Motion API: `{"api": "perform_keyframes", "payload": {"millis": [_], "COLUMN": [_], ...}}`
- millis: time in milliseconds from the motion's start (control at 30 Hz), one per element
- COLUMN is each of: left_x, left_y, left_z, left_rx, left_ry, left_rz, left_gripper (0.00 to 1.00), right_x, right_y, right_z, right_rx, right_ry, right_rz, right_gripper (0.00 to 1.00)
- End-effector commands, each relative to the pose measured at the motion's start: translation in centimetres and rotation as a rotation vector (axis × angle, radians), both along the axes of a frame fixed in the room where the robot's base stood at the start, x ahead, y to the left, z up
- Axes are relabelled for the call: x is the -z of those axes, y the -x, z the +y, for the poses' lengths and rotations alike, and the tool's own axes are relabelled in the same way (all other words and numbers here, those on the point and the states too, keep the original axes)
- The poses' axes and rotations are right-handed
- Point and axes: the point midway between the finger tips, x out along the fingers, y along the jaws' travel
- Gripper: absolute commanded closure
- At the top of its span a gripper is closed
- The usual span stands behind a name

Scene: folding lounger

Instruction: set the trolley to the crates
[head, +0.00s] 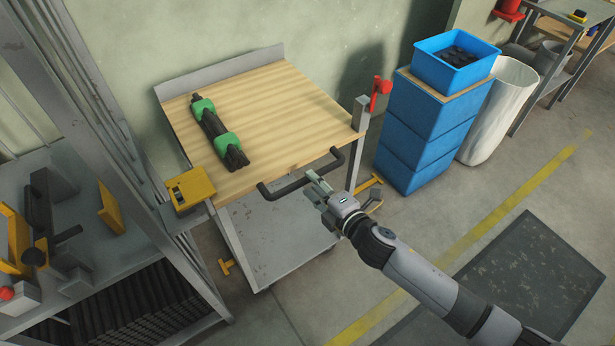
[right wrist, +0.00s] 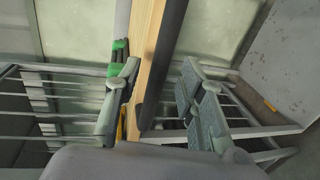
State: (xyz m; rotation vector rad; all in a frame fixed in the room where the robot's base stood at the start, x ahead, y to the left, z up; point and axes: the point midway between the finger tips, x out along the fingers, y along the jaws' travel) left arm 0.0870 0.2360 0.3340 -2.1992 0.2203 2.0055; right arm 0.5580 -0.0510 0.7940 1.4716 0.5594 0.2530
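The trolley has a wooden top (head: 285,105), a grey lower shelf (head: 275,235) and a dark handle (head: 290,187) along its near edge. My right gripper (head: 318,184) is at the handle's middle. In the right wrist view its two fingers (right wrist: 158,98) are apart, with the dark handle (right wrist: 163,65) running between them; I cannot tell whether either finger touches it. The stacked blue crates (head: 420,130) stand right of the trolley, with a gap between. My left gripper is not in view.
A black bundle with green clamps (head: 218,132) lies on the trolley top. An open blue bin (head: 455,62) with dark pieces sits on the crates. A metal rack (head: 100,190) is close on the left. A white barrel (head: 497,110) stands right of the crates. Floor at right is open around a dark mat (head: 510,275).

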Motion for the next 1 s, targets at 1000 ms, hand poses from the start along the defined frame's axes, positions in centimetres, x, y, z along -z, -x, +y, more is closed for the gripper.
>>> {"api": "perform_keyframes", "payload": {"millis": [1000], "left_x": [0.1], "left_y": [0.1], "left_z": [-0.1], "left_rx": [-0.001], "left_ry": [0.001], "left_rz": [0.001], "left_gripper": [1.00], "right_x": [0.7], "right_y": [-3.0], "right_z": [1.7], "right_rx": [0.000], "right_ry": [-0.001], "right_rz": [0.000], "right_gripper": [0.91]}}
